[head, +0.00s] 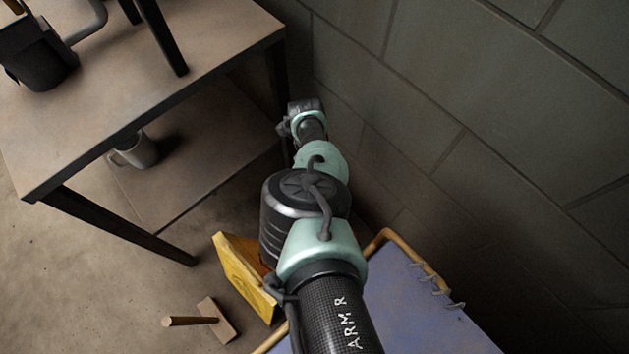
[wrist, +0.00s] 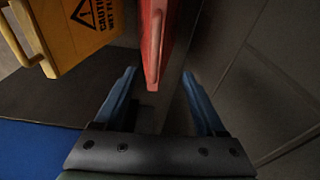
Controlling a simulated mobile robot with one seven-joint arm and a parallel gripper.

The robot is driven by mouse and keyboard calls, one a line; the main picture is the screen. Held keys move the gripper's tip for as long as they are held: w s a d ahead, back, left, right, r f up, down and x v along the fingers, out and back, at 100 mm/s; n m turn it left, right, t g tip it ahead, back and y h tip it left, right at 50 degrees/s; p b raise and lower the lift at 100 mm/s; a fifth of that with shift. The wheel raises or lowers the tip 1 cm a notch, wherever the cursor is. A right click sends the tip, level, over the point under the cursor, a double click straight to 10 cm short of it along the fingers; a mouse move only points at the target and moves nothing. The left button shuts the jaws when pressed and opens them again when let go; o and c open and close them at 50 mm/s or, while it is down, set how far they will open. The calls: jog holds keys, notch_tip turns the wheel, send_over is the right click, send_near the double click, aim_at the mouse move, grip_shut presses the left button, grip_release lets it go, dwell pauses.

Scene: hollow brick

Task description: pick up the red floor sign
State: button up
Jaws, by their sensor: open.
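The red floor sign (wrist: 155,40) shows in the wrist view at the top middle, seen nearly edge-on as a narrow upright red panel. My gripper (wrist: 158,73) is open, with its two blue fingers apart. The lower end of the red sign lies between and just beyond the fingertips, and neither finger visibly touches it.
A yellow caution wet floor sign (wrist: 85,28) stands left of the red one; it also shows in the head view (head: 243,277). A table (head: 100,125) with a mug (head: 137,151) beneath is at left.

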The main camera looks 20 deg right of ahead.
jog(key=f+b, duration=0.1)
jog(key=f, duration=0.1)
jog(key=f+b, duration=0.2)
jog(key=s+f+b, duration=0.1)
jog(key=f+b, duration=0.1)
jog(key=f, duration=0.1)
jog(key=shift+d, duration=0.15)
jog(key=f+b, duration=0.5)
jog(key=shift+s+a+f, duration=0.15)
jog(key=shift+a+f, duration=0.1)
jog(key=shift+a, duration=0.1)
jog(key=shift+r, duration=0.1)
grip_shut()
dwell(0.8)
